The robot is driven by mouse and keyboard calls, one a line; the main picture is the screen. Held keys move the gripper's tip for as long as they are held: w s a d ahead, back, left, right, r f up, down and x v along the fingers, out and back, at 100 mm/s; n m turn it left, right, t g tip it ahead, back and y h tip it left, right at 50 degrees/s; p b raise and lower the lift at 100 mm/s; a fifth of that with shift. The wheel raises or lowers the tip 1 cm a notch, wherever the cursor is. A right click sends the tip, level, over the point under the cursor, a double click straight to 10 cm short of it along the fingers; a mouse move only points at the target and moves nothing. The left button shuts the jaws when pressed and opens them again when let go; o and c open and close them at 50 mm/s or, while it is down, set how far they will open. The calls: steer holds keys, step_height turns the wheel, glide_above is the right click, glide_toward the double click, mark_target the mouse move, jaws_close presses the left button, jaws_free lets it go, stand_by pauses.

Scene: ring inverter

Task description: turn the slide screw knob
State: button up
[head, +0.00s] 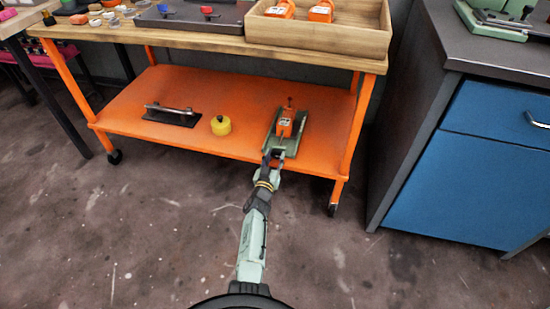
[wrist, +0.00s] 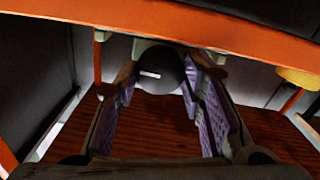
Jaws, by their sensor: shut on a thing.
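The slide screw knob (wrist: 160,72) is a dark round disc with a short white mark, in the upper middle of the wrist view. My gripper (wrist: 161,82) has its purple-padded fingers on either side of the knob and is shut on it. In the head view my gripper (head: 271,157) is at the near end of the green slide base (head: 291,148), which carries an orange block (head: 285,124). The knob is too small and covered to make out in the head view. The white mark looks nearly horizontal, slightly tilted.
The slide stands on an orange lower shelf (head: 170,95) of a wheeled cart. A yellow round object (head: 221,125) and a dark plate with a bar handle (head: 172,115) sit to its left. The wooden upper top (head: 200,45) overhangs. A blue cabinet (head: 475,160) stands right; the floor in front is clear.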

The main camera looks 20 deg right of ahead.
steer(key=c, duration=0.4)
steer(key=shift+m, duration=0.3)
steer(key=m+b, duration=0.1)
steer(key=m, duration=0.3)
steer(key=m+b, duration=0.2)
steer(key=m, duration=0.4)
stand_by(0.5)
steer(key=o, duration=1.2)
steer(key=shift+s, duration=0.1)
